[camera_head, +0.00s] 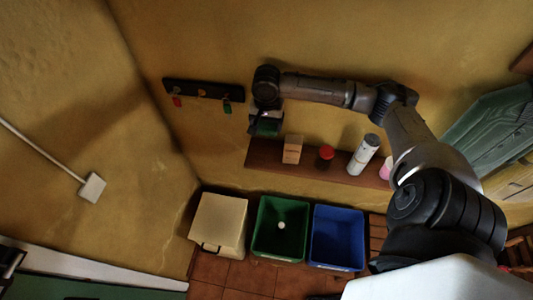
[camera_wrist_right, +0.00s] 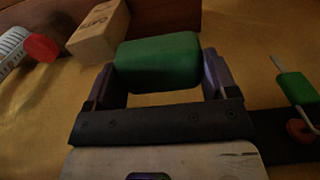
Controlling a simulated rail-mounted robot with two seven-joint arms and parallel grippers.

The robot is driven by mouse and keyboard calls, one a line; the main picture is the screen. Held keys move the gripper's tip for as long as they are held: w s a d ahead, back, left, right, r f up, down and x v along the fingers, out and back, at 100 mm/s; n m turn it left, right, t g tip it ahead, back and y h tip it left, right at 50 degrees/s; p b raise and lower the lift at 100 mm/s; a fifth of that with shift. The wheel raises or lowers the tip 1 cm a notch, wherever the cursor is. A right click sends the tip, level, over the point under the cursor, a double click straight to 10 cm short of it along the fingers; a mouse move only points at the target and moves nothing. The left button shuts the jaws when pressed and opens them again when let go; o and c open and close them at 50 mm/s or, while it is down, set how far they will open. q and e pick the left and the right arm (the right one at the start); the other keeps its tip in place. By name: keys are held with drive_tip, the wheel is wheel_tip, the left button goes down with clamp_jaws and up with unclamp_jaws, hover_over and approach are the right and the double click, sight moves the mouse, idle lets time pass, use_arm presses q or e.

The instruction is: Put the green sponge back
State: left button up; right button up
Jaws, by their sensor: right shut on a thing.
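The green sponge (camera_head: 267,127) is held at the left end of the brown wall shelf (camera_head: 258,158) in the head view. It also shows between the fingers in the right wrist view (camera_wrist_right: 158,62). My right gripper (camera_head: 266,116) is shut on the sponge, with one finger on each side of it. I cannot tell whether the sponge touches the shelf. My left gripper is not clearly in view.
A cardboard box (camera_head: 292,149), a red-lidded jar (camera_head: 325,157), a white can (camera_head: 363,155) and a pink item (camera_head: 386,169) stand on the shelf. A hook rack (camera_head: 203,91) hangs at left. Beige (camera_head: 218,221), green (camera_head: 262,216) and blue (camera_head: 337,237) bins stand below.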

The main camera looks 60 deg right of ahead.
hover_over(266, 156)
wheel_tip(266, 156, down, 12)
drive_tip(key=shift+s+d+r, duration=0.1)
drive_tip(key=shift+r, duration=0.15)
wheel_tip(266, 156, down, 4)
drive_tip(key=shift+f, duration=0.1)
drive_tip(key=o, duration=0.6)
